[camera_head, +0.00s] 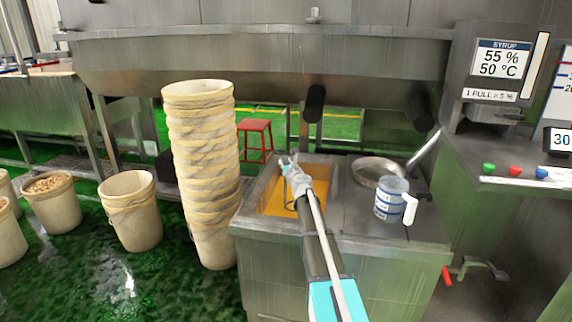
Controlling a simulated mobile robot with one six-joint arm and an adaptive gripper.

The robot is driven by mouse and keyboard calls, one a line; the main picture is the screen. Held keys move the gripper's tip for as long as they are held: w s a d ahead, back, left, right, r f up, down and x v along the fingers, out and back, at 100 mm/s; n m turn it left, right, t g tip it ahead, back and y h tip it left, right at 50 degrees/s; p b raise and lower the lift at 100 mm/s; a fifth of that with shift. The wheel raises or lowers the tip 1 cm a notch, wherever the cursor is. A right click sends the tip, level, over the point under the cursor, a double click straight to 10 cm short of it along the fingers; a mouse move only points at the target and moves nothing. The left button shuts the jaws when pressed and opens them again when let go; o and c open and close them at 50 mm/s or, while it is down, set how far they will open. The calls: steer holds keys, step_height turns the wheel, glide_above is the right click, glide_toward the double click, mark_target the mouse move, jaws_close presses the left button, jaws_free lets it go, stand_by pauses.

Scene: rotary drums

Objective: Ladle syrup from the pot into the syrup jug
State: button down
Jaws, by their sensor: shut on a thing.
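The syrup pot (332,190) is a square steel well sunk in the counter, with orange syrup (275,202) inside. My gripper (288,162), grey with teal fingers, is over the pot and shut on what looks like the ladle. A thin dark loop shows below the gripper against the syrup. My arm hides much of the held thing, and its bowl cannot be made out. The syrup jug (388,203) stands upright on the counter to the right of the pot. It is clear with blue bands and a white handle. Its fill level cannot be told.
A round steel pan (366,163) with a long handle lies behind the jug. A tall stack of cream buckets (203,160) stands close left of the counter. A syrup display (500,62) reads 55 % and 50 °C. A large steel drum (250,70) spans the back.

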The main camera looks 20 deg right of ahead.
steer(key=shift+f+b, duration=1.55)
steer(key=shift+f, duration=0.35)
steer(key=shift+r, duration=0.15)
step_height(320, 180, up, 23)
steer(key=p, duration=2.3)
stand_by(1.1)
